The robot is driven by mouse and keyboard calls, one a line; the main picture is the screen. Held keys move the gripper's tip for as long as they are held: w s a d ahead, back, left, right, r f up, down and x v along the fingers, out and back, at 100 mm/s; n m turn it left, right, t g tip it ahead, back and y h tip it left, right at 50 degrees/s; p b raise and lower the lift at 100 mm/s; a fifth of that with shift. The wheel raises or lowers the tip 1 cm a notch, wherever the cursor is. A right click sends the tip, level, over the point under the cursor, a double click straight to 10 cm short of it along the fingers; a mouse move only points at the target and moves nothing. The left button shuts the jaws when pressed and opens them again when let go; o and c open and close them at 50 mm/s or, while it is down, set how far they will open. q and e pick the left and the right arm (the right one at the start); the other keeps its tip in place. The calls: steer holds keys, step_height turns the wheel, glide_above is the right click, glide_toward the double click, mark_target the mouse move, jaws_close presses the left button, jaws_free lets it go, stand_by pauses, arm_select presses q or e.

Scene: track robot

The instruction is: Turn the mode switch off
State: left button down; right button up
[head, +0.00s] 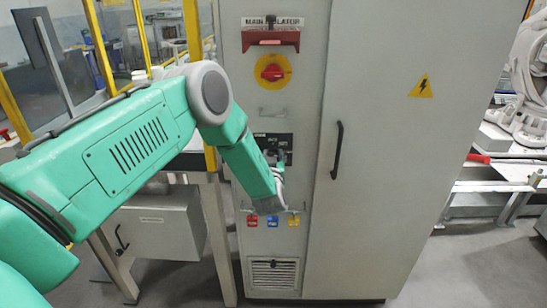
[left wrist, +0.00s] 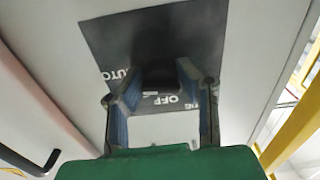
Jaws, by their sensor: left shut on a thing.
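The mode switch sits on a black plate (head: 285,140) on the grey cabinet's narrow left panel, below the red isolator knob. In the left wrist view the black plate (left wrist: 115,40) carries the words AUTO and OFF. My left gripper (left wrist: 160,85) is at the plate, its two blue-padded fingers on either side of the dark switch knob (left wrist: 157,68), shut on it. In the head view the left gripper (head: 277,160) partly covers the switch and its labels. I cannot tell which way the knob points. My right gripper is not in view.
Above are a red-and-yellow isolator knob (head: 272,72) and a red hood (head: 270,38). Red, blue and yellow tags (head: 272,221) hang below the switch. A dark door handle (head: 337,150) stands out to the right. Yellow posts (head: 100,45) stand at left.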

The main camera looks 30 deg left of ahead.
arm_select(q)
steer(key=n+b, duration=0.2)
steer(key=n, duration=0.1)
steer(key=shift+f+b, duration=0.15)
steer(key=shift+b, duration=0.25)
steer(key=n+b, duration=0.4)
steer(key=n, duration=0.1)
steer(key=shift+n, duration=0.4)
steer(key=n+b, duration=0.7)
steer(key=shift+f, duration=0.1)
steer(key=shift+s+n+b, duration=0.1)
steer(key=shift+n+b, duration=1.6)
steer(key=shift+b, duration=0.15)
steer(key=shift+d, duration=0.1)
steer(key=c, duration=1.2)
jaws_free()
steer(key=shift+r, duration=0.2)
